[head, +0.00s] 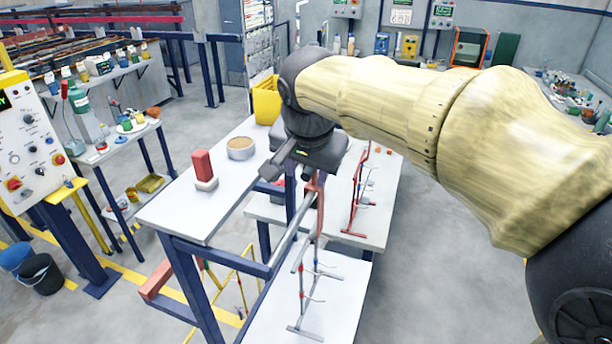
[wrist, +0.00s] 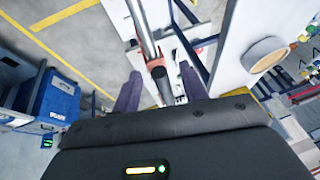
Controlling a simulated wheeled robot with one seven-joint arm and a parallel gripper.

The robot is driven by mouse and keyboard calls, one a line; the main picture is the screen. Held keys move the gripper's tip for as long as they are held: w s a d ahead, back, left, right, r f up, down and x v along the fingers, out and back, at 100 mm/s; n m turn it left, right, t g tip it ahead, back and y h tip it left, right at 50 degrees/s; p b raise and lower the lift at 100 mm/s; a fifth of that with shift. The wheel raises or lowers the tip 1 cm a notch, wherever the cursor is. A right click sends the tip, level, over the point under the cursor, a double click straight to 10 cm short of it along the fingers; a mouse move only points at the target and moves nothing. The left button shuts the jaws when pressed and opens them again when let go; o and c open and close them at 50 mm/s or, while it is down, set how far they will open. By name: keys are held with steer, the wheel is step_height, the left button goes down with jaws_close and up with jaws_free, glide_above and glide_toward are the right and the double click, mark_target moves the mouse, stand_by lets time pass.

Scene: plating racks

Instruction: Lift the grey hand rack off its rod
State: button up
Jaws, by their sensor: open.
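A grey hand rack (head: 302,285) with thin side prongs hangs upright at the front, below a grey rod (head: 285,241). Its top hook (head: 319,195) is reddish-orange. My gripper (head: 297,174) is open above the hook, pointing down. In the wrist view the rod (wrist: 141,22) runs down from the top edge, and the orange hook (wrist: 155,63) sits around it near the rod's dark end. The hook lies ahead of and between the two spread fingers of my gripper (wrist: 160,90). I cannot tell whether either finger touches it.
A red rack (head: 357,195) stands to the right on a white table. A red block (head: 202,165) and a round tan-topped container (head: 241,148) are on the left table (head: 185,213). A yellow bin (head: 266,103) is behind. The floor at right is clear.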

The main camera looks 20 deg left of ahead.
steer(key=shift+p+x, duration=0.3)
steer(key=shift+x, duration=1.55)
jaws_close()
steer(key=c, duration=0.8)
jaws_free()
jaws_close()
steer(key=shift+r+p, duration=1.5)
steer(key=shift+r, duration=0.5)
